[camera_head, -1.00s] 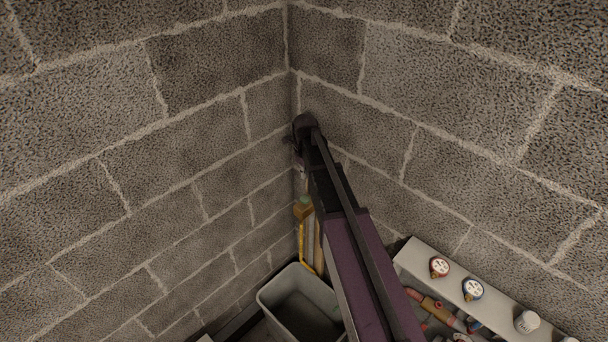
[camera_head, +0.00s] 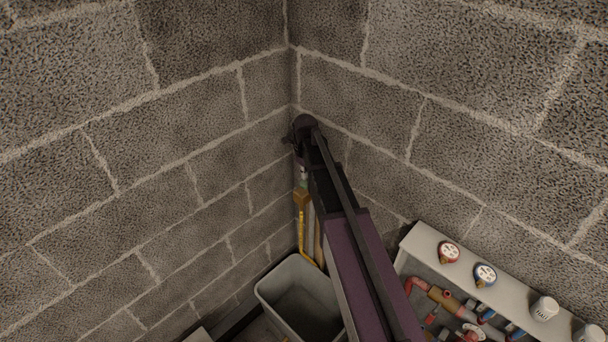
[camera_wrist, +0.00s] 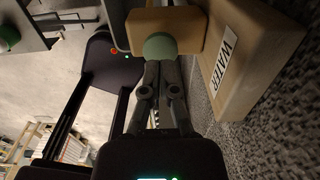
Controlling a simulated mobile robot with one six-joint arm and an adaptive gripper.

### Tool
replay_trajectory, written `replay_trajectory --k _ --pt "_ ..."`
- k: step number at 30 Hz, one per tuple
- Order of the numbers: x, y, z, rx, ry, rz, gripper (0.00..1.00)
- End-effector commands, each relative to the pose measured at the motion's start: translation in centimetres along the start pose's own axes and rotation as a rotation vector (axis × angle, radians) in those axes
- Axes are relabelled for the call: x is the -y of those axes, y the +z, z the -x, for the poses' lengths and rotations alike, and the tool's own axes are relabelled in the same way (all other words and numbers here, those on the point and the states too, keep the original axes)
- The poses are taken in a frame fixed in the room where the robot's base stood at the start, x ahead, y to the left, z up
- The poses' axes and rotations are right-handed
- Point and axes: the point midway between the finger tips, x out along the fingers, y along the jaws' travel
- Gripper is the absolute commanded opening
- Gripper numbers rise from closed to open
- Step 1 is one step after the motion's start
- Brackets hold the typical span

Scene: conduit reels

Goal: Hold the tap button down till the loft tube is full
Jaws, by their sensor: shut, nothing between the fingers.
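The green domed button (camera_wrist: 166,46) sits on a wooden block (camera_wrist: 180,22) in the wrist view. My gripper (camera_wrist: 162,64) is shut and empty, its fingertips together at the dome's near side. They look in contact or nearly so; I cannot tell whether the button is pressed in. A wooden board with a "WATER" label (camera_wrist: 226,55) is beside it against the block wall. In the head view, the wooden block (camera_head: 301,198) is low in the corner below my arm's end, with a bit of green above it. I cannot make out the loft tube or its level for sure.
A yellow pipe (camera_head: 301,235) runs down from the block to a grey bin (camera_head: 275,290) in the corner. A grey shelf (camera_head: 425,246) with dials, valves and pipes stands at right. Block walls close in on both sides of my arm.

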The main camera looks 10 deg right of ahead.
Motion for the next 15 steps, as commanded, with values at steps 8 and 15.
replay_trajectory --k 8,15 --pt "0.0 0.0 -1.7 0.0 0.0 0.0 0.0" --pt "0.0 0.0 -1.9 0.0 0.0 0.0 0.0"
